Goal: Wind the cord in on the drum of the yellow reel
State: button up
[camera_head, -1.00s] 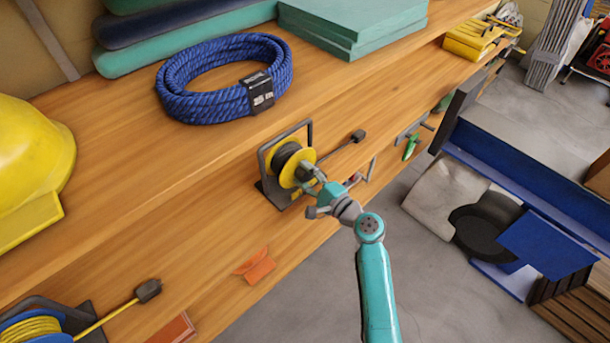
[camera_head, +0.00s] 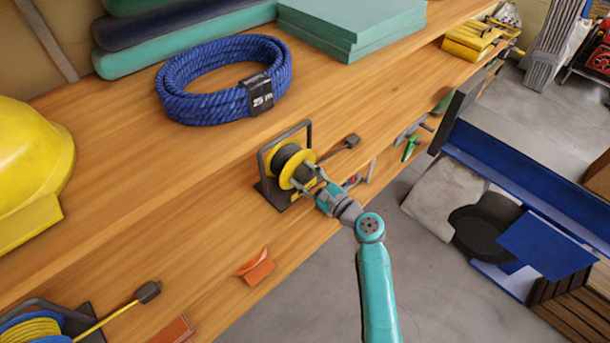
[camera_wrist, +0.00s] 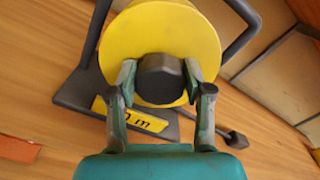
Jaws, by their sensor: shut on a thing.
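The yellow reel (camera_head: 286,178) stands in a dark metal frame on the wooden bench near its front edge. Dark cord (camera_head: 292,158) is wound on its drum, and a free length runs right to a dark plug (camera_head: 352,141) on the bench. The plug also shows in the wrist view (camera_wrist: 237,140). My gripper (camera_head: 310,178) is at the front face of the reel. In the wrist view its fingers (camera_wrist: 160,88) are shut on a dark round knob (camera_wrist: 160,76) in front of the yellow disc (camera_wrist: 115,45). The knob hides the middle of the disc.
A coil of blue rope (camera_head: 185,85) lies behind the reel. A blue reel with yellow cord (camera_head: 35,330) is at the lower left, near a yellow helmet (camera_head: 30,150). An orange piece (camera_head: 255,268) sits on the bench front. Open floor (camera_head: 300,305) lies in front.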

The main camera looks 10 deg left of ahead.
jog(key=shift+f, duration=0.1)
dwell(0.3)
jog(key=o, duration=1.2)
jog(key=shift+c, duration=0.2)
jog(key=v, duration=1.2)
jog(key=shift+s, duration=0.1)
